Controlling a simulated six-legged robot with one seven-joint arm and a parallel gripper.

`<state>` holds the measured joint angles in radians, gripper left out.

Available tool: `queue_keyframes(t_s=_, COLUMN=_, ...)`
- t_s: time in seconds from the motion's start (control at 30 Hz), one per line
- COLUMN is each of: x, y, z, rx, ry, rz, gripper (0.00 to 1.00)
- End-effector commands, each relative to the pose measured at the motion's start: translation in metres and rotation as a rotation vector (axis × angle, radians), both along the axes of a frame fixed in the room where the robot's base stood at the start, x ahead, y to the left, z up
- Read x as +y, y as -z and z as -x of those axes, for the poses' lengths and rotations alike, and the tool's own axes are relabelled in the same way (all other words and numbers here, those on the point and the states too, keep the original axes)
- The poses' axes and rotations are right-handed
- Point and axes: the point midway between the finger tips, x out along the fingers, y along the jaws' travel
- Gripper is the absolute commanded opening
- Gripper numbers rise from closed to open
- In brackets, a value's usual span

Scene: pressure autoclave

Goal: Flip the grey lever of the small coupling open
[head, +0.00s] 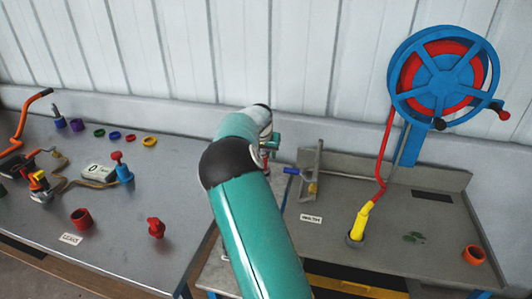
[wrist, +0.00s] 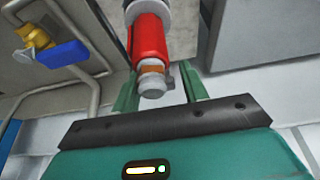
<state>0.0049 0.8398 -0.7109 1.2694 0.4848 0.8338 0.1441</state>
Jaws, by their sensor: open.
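A red cylindrical coupling (wrist: 148,38) with an orange-brown band and a grey rounded end (wrist: 152,86) shows at the top middle of the wrist view. My gripper (wrist: 158,70) is open, with one green finger on either side of the coupling's end. I cannot tell whether either finger touches it. I cannot make out the grey lever clearly. In the head view my gripper (head: 270,146) is mostly hidden behind my arm, and only a small bit of red shows beside it.
A blue handle (wrist: 61,54) on a brass valve (wrist: 34,37) sits on grey pipework left of the coupling. In the head view, the right bench holds a yellow nozzle (head: 361,220) and an orange cup (head: 474,254), below a blue hose reel (head: 444,78). The left bench (head: 120,225) carries several small parts.

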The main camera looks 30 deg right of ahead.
Motion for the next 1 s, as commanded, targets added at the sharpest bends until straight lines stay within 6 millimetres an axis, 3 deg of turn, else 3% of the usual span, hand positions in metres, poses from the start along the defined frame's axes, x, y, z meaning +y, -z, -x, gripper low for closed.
queue_keyframes(t_s=0.17, x=0.0000, y=-0.0002, z=0.0000, rx=0.000, ry=0.000, rz=0.000, gripper=0.44)
queue_keyframes(t_s=0.4, x=0.0001, y=-0.0004, z=0.0001, rx=0.000, ry=0.000, rz=0.000, gripper=0.00)
queue_keyframes(t_s=1.0, x=-0.0014, y=0.0016, z=-0.0022, rx=0.077, ry=0.000, rz=-0.088, gripper=0.00)
